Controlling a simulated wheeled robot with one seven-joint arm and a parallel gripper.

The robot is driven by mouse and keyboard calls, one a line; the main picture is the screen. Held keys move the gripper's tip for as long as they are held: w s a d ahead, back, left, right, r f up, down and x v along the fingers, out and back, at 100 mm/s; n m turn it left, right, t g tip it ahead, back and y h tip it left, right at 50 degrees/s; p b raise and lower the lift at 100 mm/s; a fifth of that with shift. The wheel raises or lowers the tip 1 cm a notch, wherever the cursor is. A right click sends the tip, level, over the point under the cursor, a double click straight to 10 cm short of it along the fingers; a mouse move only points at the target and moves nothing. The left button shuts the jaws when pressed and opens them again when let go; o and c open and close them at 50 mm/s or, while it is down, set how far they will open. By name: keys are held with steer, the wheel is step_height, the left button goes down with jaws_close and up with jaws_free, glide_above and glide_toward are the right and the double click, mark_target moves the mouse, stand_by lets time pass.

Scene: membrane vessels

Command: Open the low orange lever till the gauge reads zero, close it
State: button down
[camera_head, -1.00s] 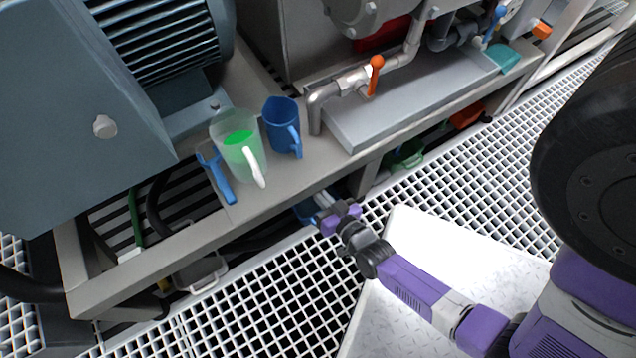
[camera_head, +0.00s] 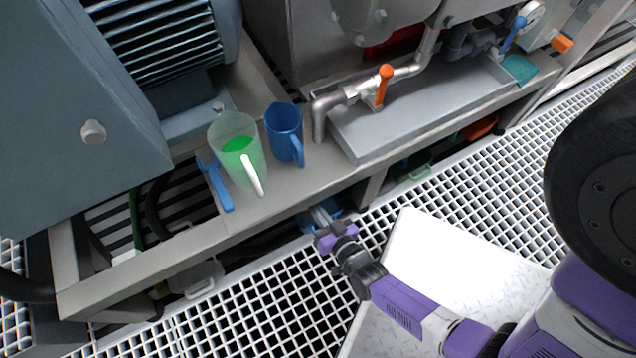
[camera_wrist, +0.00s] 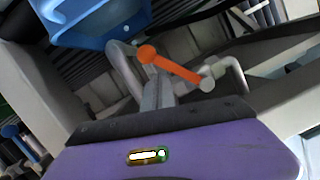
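A low orange lever (camera_wrist: 176,66) with a rounded end shows in the wrist view, beside a bent grey pipe (camera_wrist: 122,62). In the head view this lever is hidden beneath the frame's edge. My gripper (camera_head: 318,212) reaches under that edge. In the wrist view its grey fingers (camera_wrist: 157,90) look close together, with their tips near the lever; I cannot tell whether they touch it. The gauge (camera_head: 531,13) is at the top right, with a reading too small to make out. A blue vessel (camera_wrist: 95,22) is close by in the wrist view.
A higher orange lever (camera_head: 383,86) stands on the pipe above the grey tray. A blue lever (camera_head: 513,34) is near the gauge. A jug of green liquid (camera_head: 238,150), a blue jug (camera_head: 285,133) and a blue wrench (camera_head: 215,183) are on the frame. White grating lies in front.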

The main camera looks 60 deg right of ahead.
steer(key=shift+m, duration=0.5)
steer(key=shift+w+a+f+b, duration=0.45)
steer(key=shift+w+a+f, duration=0.05)
steer(key=shift+a+f, duration=0.25)
steer(key=shift+w+a+f+b, duration=0.45)
steer(key=shift+a+f, duration=0.2)
steer(key=shift+f, duration=0.1)
